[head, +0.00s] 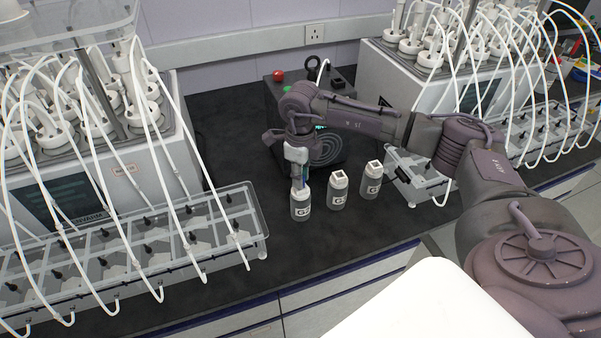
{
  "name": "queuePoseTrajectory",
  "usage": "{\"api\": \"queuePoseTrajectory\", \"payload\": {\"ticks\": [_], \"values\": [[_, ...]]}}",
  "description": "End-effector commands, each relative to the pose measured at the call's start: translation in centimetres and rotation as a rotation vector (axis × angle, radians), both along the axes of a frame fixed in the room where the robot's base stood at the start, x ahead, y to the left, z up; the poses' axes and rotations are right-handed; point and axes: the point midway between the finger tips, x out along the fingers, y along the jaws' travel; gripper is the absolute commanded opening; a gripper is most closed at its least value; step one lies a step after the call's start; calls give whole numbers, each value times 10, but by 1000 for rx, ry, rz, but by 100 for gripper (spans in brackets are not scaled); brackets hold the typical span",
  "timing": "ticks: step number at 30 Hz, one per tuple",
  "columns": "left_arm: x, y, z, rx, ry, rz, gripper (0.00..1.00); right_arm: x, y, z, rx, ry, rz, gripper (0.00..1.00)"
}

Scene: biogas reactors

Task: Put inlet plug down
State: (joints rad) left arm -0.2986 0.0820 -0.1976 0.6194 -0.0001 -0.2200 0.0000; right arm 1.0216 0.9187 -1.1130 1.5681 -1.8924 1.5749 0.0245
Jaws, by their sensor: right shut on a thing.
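My right gripper (298,172) points down directly above the leftmost of three bottles in the middle of the bench. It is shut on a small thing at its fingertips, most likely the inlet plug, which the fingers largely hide. The leftmost bottle (301,208) stands upright with a label starting with G; its top is hidden by the gripper. I cannot tell whether the held thing touches this bottle. The middle bottle (338,195) and the right bottle (371,184) stand upright with white square tops. My left gripper is not in view.
A reactor unit with tubes and a clear-lidded tray (259,216) stands at left; another reactor unit (385,80) stands at right. A dark device with a round plate (327,148) sits behind the bottles. The dark bench (290,256) is clear in front of them.

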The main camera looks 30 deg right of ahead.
Motion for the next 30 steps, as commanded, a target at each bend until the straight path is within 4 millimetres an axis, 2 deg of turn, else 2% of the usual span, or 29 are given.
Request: {"api": "queuePoseTrajectory", "payload": {"ticks": [5, 6, 10, 11, 21, 23, 26, 30], "values": [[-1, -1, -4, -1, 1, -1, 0, 0, 0, -4, 0, 0, 0, 0], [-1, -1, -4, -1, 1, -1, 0, 0, 0, -4, 0, 0, 0, 24], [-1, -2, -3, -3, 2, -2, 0, 0, 0, -2, 0, 0, -1, 46], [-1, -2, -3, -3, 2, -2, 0, 0, 0, -2, 0, 0, -1, 48], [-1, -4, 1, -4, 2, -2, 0, 0, 0, 2, 0, 0, -1, 48], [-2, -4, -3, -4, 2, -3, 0, 1, 0, 5, 1, -3, -1, 48], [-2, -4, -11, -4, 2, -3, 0, 1, 0, 19, 1, -5, 0, 48], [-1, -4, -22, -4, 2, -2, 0, 1, 0, 50, 1, -7, 0, 48]]}}
